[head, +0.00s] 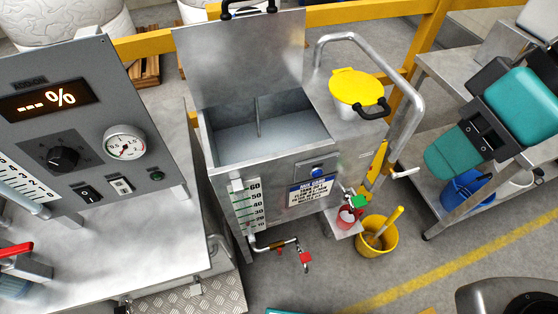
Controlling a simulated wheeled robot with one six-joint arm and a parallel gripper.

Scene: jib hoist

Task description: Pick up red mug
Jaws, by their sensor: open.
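A small red object (346,217) that looks like the red mug sits on a little ledge (344,231) at the front right of the steel tank. A green item (360,202) is right beside it and covers part of it, so its handle cannot be made out. No gripper fingertips can be made out.
The open steel tank (223,148) has a raised lid, a gauge and a red-handled tap (305,259). A yellow bucket (378,238) stands close by the ledge. A control panel (70,125) is at left. A bent steel rail (408,110) and yellow-lidded pail (347,97) are behind.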

